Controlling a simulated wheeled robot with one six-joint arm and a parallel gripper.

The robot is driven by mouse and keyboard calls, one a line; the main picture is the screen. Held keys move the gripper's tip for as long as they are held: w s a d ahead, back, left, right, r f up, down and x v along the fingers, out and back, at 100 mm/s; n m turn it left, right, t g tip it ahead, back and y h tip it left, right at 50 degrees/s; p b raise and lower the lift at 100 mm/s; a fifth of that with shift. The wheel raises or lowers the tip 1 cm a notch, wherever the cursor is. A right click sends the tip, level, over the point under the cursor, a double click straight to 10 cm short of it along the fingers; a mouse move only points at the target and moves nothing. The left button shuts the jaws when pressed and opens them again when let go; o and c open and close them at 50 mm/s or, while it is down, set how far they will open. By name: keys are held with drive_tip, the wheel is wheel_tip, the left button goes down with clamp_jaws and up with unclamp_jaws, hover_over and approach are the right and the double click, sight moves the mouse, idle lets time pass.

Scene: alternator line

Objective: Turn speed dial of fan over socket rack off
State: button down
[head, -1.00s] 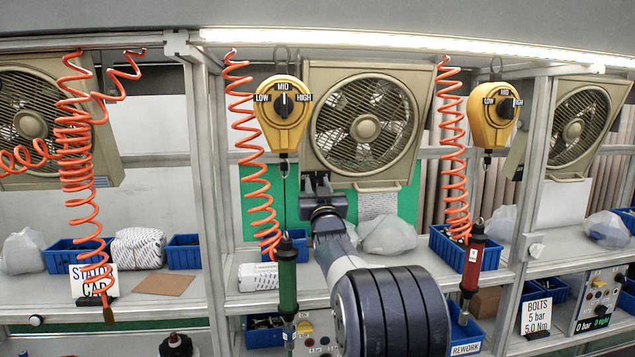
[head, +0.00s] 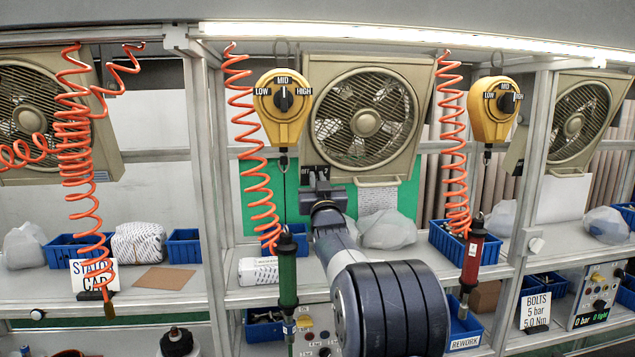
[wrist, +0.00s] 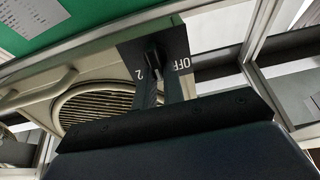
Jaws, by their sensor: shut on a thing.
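The middle beige fan (head: 365,122) hangs above the shelf. In the wrist view its grille (wrist: 95,105) shows beside a black dial plate (wrist: 178,45) marked OFF and 2. A dark knob (wrist: 153,56) sits on this plate. My gripper (wrist: 160,80) reaches the plate and is shut on the knob; the fingers hide part of it, and I cannot tell its exact setting. In the head view my gripper (head: 319,178) is at the fan's lower left corner, where the arm mostly hides the dial.
Yellow balancers with LOW, MID, HIGH dials hang left (head: 284,107) and right (head: 493,108) of the fan. Orange coiled hoses (head: 258,170), a green tool (head: 287,275) and a red tool (head: 471,255) hang close by. Blue bins (head: 467,247) stand on the shelf.

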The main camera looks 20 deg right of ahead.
drive_tip(key=shift+f+n+b, duration=0.15)
drive_tip(key=shift+n+b, duration=0.25)
drive_tip(key=shift+b, duration=0.2)
drive_tip(key=n+b, duration=0.6)
drive_tip(key=a+n+y+b, duration=0.1)
drive_tip(key=n+b, duration=0.2)
drive_tip(key=shift+w+f+n, duration=0.15)
drive_tip(key=shift+w+n, duration=0.05)
drive_tip(key=shift+n, duration=0.2)
drive_tip(key=c, duration=1.5)
unclamp_jaws()
